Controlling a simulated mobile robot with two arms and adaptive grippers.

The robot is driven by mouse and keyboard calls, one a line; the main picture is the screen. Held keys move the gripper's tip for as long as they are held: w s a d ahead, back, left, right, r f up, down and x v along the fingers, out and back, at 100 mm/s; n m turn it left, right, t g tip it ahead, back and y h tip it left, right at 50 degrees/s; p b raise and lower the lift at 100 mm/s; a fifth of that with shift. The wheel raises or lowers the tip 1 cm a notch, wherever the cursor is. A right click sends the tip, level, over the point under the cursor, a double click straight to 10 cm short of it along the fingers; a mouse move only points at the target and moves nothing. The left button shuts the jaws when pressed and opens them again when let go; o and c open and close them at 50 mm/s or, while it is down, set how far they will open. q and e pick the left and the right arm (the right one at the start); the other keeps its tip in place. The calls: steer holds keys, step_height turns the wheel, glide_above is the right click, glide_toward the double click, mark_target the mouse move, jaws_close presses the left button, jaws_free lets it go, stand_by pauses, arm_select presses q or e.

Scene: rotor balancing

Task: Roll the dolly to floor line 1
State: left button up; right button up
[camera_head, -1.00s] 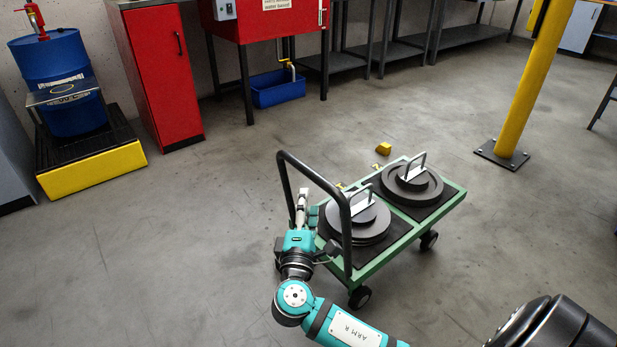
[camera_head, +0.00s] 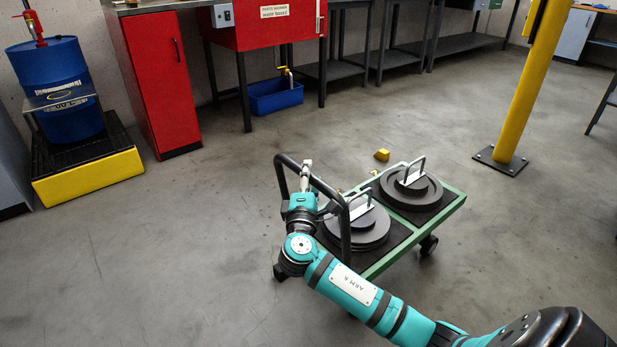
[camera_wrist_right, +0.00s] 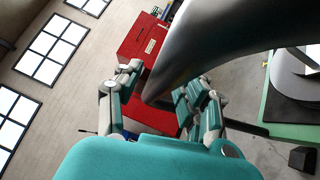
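The dolly (camera_head: 378,268) is a green-framed cart with a dark hoop handle at its left end. It carries two stacks of grey discs (camera_head: 352,232) (camera_head: 412,190) with pale handles. My right gripper (camera_head: 306,170) is at the handle's top bar, left of the near stack. In the right wrist view the dark handle bar (camera_wrist_right: 220,45) crosses close over my fingers (camera_wrist_right: 160,100). The fingers stand apart, with red showing between them, and I see no clear clamping on the bar. My left gripper is out of view. I cannot make out any numbered floor line.
A small yellow block (camera_head: 382,155) lies on the floor behind the dolly. A yellow post (camera_head: 525,90) stands at the right rear. A red cabinet (camera_head: 160,80), a blue bin (camera_head: 275,97) and a blue drum (camera_head: 50,75) on a yellow-edged pallet line the back. The floor left of the dolly is clear.

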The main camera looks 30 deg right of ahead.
jaws_close()
steer(key=shift+d+r, duration=0.1)
steer(key=shift+d, duration=0.4)
steer(key=w+d+b, duration=0.1)
steer(key=d, duration=1.8)
steer(key=shift+w+d, duration=0.3)
steer(key=shift+d, duration=0.05)
steer(key=shift+o, duration=1.2)
jaws_free()
steer(key=shift+d, duration=0.1)
